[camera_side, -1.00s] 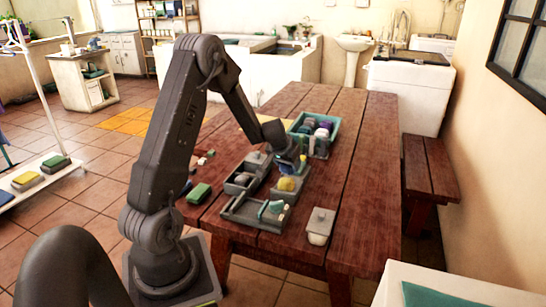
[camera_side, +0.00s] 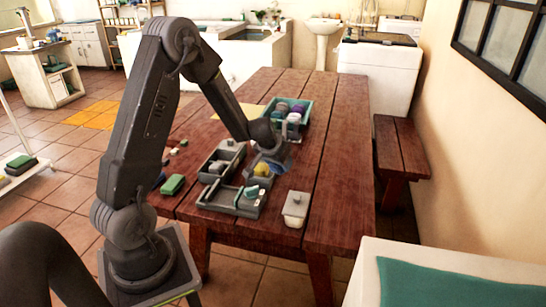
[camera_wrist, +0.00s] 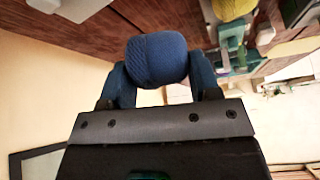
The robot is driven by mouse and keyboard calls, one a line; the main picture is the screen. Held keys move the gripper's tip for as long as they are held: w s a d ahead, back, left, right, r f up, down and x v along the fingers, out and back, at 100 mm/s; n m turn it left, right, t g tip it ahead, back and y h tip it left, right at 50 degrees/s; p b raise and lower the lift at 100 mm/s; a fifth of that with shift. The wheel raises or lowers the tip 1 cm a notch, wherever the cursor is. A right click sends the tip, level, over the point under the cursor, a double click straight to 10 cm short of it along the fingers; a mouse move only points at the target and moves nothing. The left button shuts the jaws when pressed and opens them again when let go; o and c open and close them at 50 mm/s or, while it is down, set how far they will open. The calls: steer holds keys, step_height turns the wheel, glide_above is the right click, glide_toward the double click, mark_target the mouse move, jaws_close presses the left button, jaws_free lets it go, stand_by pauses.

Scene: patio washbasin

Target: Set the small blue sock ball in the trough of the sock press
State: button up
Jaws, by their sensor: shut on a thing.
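The small blue sock ball (camera_wrist: 157,58) is between the two blue fingers of my gripper (camera_wrist: 160,82) in the wrist view, and my gripper is shut on it. In the side view my gripper (camera_side: 274,156) is low over the table, close to a yellow ball (camera_side: 262,169). The blue ball cannot be told apart from the gripper there. The yellow ball also shows at the top right of the wrist view (camera_wrist: 232,8). Grey fixtures surround the yellow ball, but I cannot tell which is the sock press, and its trough is not clearly visible.
A grey divided tray (camera_side: 215,201) stands at the near side of the table (camera_side: 335,150). A white lidded box (camera_side: 296,205) is to its right. A teal crate (camera_side: 305,110) with rolled items stands behind my gripper. A green block (camera_side: 172,184) lies at left. The table's right side is clear.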

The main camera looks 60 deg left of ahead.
steer(key=shift+m+h, duration=0.4)
steer(key=shift+m, duration=0.4)
steer(key=shift+w+d+f, duration=0.1)
steer(key=shift+d+f, duration=0.05)
steer(key=shift+d, duration=2.05)
steer(key=shift+w+d+f, duration=0.1)
steer(key=shift+d, duration=2.1)
steer(key=d, duration=0.3)
steer(key=shift+s+f+t, duration=0.1)
steer(key=shift+s+t, duration=0.1)
steer(key=shift+t, duration=0.1)
steer(key=d+m, duration=0.1)
steer(key=d, duration=0.7)
steer(key=w+a+r+n+y, duration=0.1)
steer(key=w+a+r+n, duration=0.1)
steer(key=a+n, duration=0.3)
steer(key=n+g+y, duration=0.2)
steer(key=n+g, duration=0.8)
steer(key=n, duration=0.9)
glide_above(221, 196)
steer(key=w+d, duration=0.2)
steer(key=f, duration=0.2)
steer(key=shift+s+f, duration=0.2)
steer(key=shift+f, duration=4.65)
